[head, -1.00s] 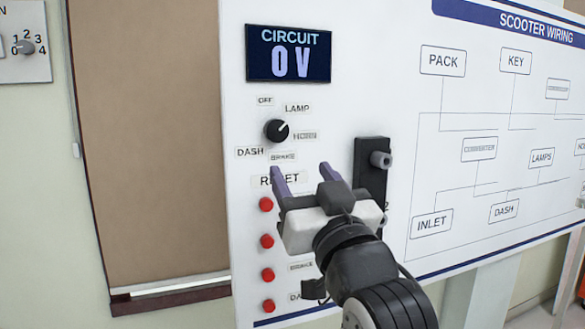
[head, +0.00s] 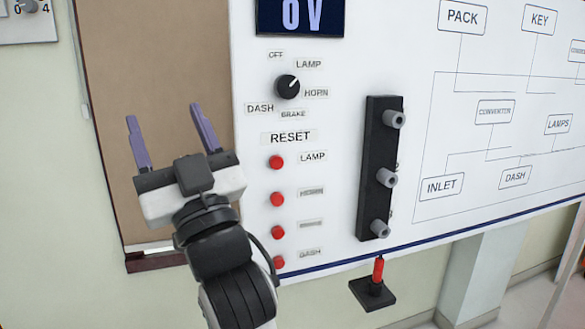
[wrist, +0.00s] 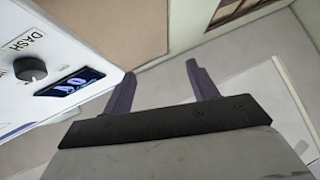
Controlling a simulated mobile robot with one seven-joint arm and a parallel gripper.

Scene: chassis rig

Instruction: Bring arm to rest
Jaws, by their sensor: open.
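My gripper (head: 172,137) is open and empty in the head view, with its two purple fingers spread and pointing up. It stands left of the white panel's controls, in front of the brown board (head: 160,70). In the wrist view my gripper (wrist: 163,85) also shows open, with nothing between the fingers. The white circuit panel (head: 345,60) carries a black selector knob (head: 288,87), and its pointer is aimed up and right between LAMP and HORN. The display (head: 301,14) reads 0 V. Red reset buttons (head: 277,162) run in a column below RESET.
A black strip with several grey knobs (head: 383,178) sticks out of the panel. A red-handled item on a black base (head: 374,288) sits below the panel's lower edge. Another dial (head: 27,6) is at the top left. Wall space left of my gripper is clear.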

